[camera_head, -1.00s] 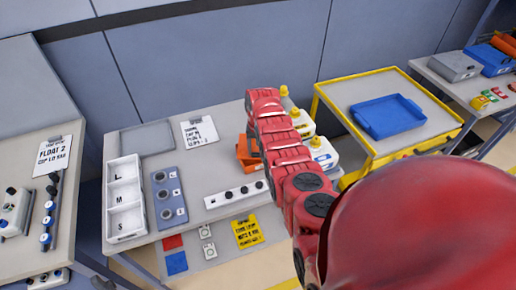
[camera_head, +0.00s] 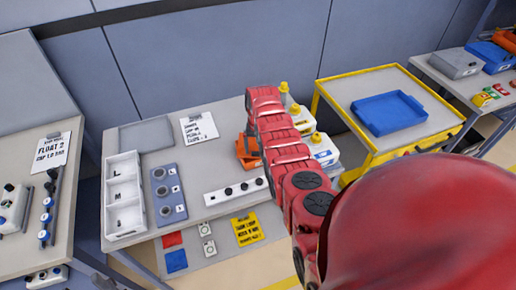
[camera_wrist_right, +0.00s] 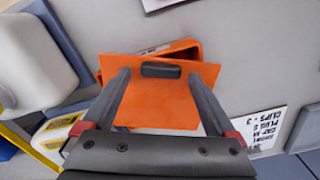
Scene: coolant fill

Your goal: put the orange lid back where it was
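The orange lid (camera_wrist_right: 150,104), a flat plate with a dark handle (camera_wrist_right: 161,70), lies below my right gripper (camera_wrist_right: 160,74) in the right wrist view. The gripper's two fingers are apart, one on each side of the handle, with a small gap visible at each side. The orange box (camera_wrist_right: 185,48) shows beyond the lid's far edge; the lid sits askew to it, and I cannot tell whether they touch. In the head view, the orange box and lid (camera_head: 246,150) are partly hidden behind my red right arm. My left gripper is not in view.
White containers with yellow caps (camera_head: 322,150) stand close by, right of my arm. A paper sheet (camera_head: 199,127), a white L/M/S tray (camera_head: 124,193) and a white strip with dark knobs (camera_head: 235,191) share the table. A yellow cart with a blue tray (camera_head: 388,112) stands at right.

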